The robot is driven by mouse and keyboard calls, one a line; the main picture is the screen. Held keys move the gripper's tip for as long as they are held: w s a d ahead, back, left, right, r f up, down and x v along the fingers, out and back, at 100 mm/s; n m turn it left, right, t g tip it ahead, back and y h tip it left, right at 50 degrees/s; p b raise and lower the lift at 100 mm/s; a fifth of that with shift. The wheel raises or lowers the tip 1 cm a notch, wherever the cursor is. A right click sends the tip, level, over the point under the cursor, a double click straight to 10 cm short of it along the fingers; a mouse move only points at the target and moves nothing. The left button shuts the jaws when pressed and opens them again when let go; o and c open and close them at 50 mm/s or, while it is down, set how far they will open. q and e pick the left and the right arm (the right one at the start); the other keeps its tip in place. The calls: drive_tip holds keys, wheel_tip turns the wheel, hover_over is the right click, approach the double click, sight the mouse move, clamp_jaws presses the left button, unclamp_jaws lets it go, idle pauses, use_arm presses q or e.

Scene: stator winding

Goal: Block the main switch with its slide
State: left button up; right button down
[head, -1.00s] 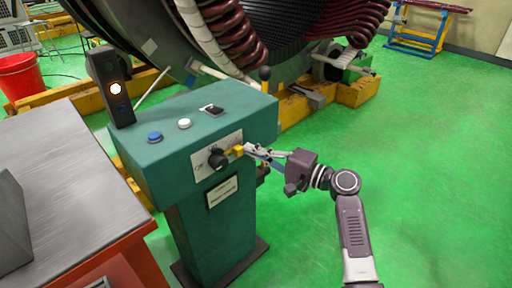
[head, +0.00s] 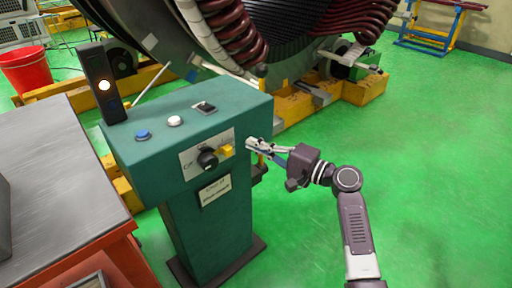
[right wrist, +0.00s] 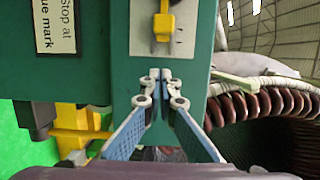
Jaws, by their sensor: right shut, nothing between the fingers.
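The main switch is a black rotary knob (head: 208,158) on a pale plate on the front of the green control console (head: 150,180). Its yellow slide (head: 226,151) sits just right of the knob, close against it; I cannot tell whether they touch. The slide also shows at the top of the right wrist view (right wrist: 163,24). My right gripper (head: 250,143) is shut and empty, a short way right of the slide and apart from it. In the right wrist view its fingertips (right wrist: 160,76) meet below the slide's plate. My left gripper is not in view.
The console top carries a blue button (head: 143,134), a white button (head: 175,121), a black switch (head: 204,107) and a lit lamp post (head: 103,85). A grey-topped table (head: 55,190) stands left. The big stator (head: 290,40) is behind. Green floor is free to the right.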

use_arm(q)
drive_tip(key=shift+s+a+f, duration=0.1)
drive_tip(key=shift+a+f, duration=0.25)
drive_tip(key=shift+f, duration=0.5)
use_arm(e)
drive_tip(key=v, duration=0.9)
drive_tip(key=shift+s, duration=0.35)
drive_tip(key=shift+d, duration=0.1)
